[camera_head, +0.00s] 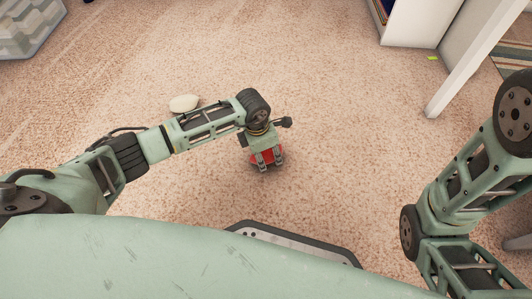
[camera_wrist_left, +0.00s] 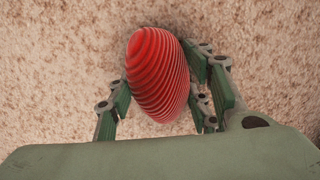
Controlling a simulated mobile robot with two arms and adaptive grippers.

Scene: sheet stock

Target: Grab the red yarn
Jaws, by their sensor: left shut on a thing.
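The red yarn (camera_wrist_left: 157,75) is a ribbed, egg-shaped red ball in the left wrist view, with speckled carpet behind it. My left gripper (camera_wrist_left: 162,95) has its fingers on both sides of the yarn and is shut on it. In the head view the left gripper (camera_head: 268,160) points down near the middle of the carpet. Only parts of the red yarn (camera_head: 265,155) show there between and beside the fingers. I cannot tell whether the yarn touches the floor. My right arm is at the right edge of the head view; its gripper is not visible.
A pale rounded object (camera_head: 184,103) lies on the carpet just behind my left forearm. A white furniture piece (camera_head: 421,22) and a white post (camera_head: 470,65) stand at the upper right. The carpet between is mostly clear.

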